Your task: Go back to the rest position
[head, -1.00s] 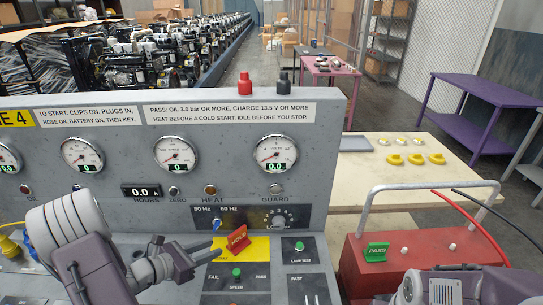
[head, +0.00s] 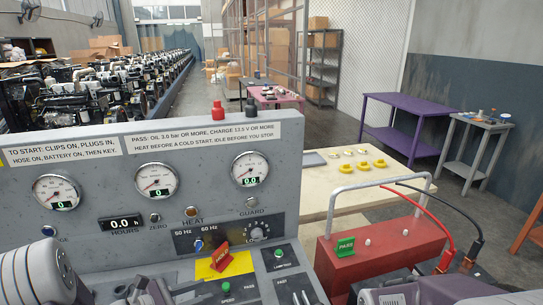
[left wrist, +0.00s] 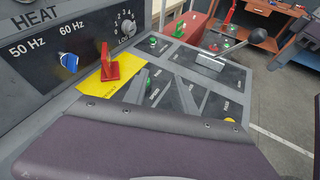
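My left gripper (head: 150,291) is low at the bottom edge of the head view, in front of the test console (head: 100,195). A purple-grey part of my left arm fills the bottom of the left wrist view.
A red box (head: 375,258) with a grey handle, cables and a green PASS tag (head: 345,247) stands to the right of the console. Behind it is a pale table (head: 330,190) with yellow parts.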

